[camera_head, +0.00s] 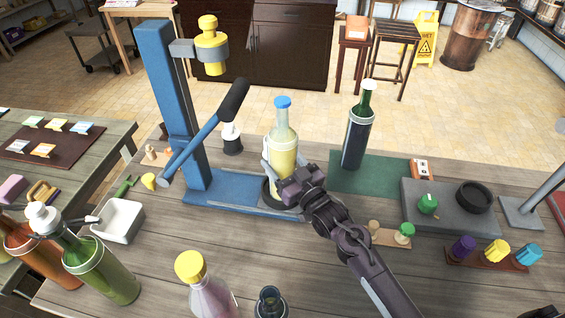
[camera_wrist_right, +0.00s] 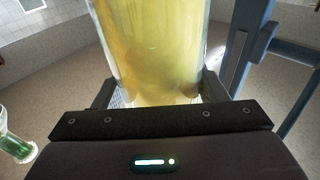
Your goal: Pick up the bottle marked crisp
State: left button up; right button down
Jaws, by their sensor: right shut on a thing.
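A clear bottle of pale yellow liquid with a blue cap (camera_head: 283,140) stands upright at the base of a blue corking press (camera_head: 172,100). My right gripper (camera_head: 283,178) is shut around its lower body. In the right wrist view the yellow bottle (camera_wrist_right: 152,50) fills the space between the two fingers. I cannot read the word crisp on any bottle. A black ring on the press base partly shows beside the bottle's foot, so I cannot tell whether the bottle rests or hangs slightly above it. My left gripper is not in view.
A dark bottle with a white cap (camera_head: 357,130) stands on a green mat (camera_head: 385,178) to the right. Several bottles, including a yellow-capped one (camera_head: 205,285), stand at the front left. The press's black lever handle (camera_head: 233,100) slants close to the held bottle. A grey plate (camera_head: 450,213) lies right.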

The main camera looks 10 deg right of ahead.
aim_at(283, 100)
jog(key=shift+w+r, duration=0.15)
jog(key=shift+r, duration=0.25)
jog(key=shift+r, duration=0.4)
notch_tip(283, 100, up, 14)
jog(key=b, duration=0.2)
jog(key=shift+f+b, duration=0.1)
jog(key=shift+b, duration=0.3)
jog(key=shift+r+b, duration=0.3)
jog(key=shift+r, duration=2.15)
